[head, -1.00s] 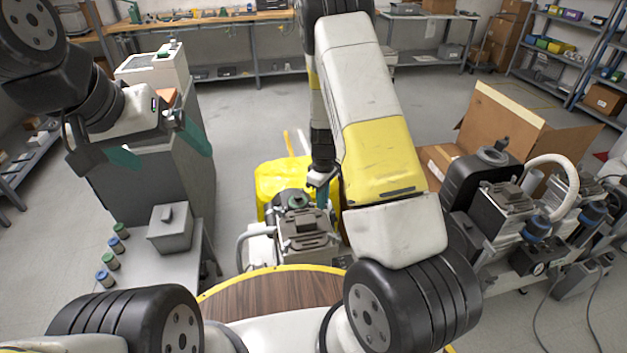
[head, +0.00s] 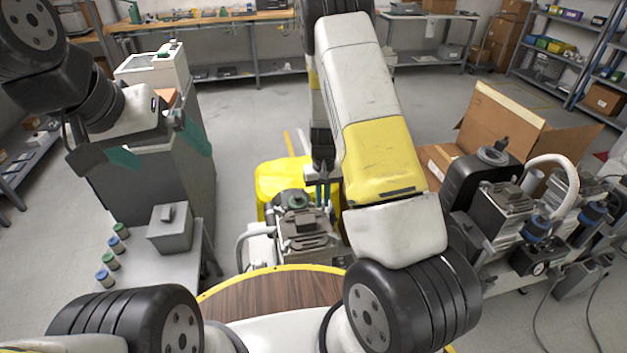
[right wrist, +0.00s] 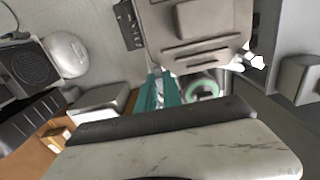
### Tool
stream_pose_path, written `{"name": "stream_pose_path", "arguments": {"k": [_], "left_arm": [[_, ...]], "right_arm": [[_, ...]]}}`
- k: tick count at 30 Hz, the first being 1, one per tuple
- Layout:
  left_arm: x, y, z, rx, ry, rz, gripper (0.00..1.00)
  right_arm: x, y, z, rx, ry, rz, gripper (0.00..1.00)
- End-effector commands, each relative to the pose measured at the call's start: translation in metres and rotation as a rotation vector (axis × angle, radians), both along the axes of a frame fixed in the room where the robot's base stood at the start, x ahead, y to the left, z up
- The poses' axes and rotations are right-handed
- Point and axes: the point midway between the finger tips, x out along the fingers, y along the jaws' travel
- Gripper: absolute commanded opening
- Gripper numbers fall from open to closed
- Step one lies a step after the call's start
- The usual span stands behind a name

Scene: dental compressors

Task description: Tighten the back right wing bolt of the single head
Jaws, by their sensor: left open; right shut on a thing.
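The single head (head: 305,240) is the grey block on the compressor in the middle of the head view, with a green round part (head: 296,201) behind it. My right gripper (head: 323,204) points down at the back right corner of the head, its teal fingers close together. The right wrist view shows those fingers (right wrist: 158,92) at the edge of the head (right wrist: 195,35), beside the green ring (right wrist: 203,88). They are shut on the back right wing bolt, which is mostly hidden between them. My left gripper (head: 155,148) is open and empty, far to the left.
A yellow container (head: 270,180) is behind the compressor. A side table (head: 170,275) at left bears a grey box (head: 170,228) and several small jars. Other compressors (head: 500,215) and an open cardboard box (head: 500,125) stand at right. Open floor lies behind.

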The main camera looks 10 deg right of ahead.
Motion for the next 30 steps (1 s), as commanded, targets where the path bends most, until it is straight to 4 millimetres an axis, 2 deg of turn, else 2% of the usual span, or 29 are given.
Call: {"name": "stream_pose_path", "arguments": {"k": [18,30], "left_arm": [[0.0000,0.0000,0.0000,0.000,0.000,0.000,1.00],[0.0000,0.0000,0.0000,0.000,0.000,0.000,1.00]], "right_arm": [[0.0012,0.0000,0.0010,0.000,-0.003,-0.554,0.00],[0.0015,-0.0001,0.0012,0.001,-0.004,-0.753,0.00]]}}
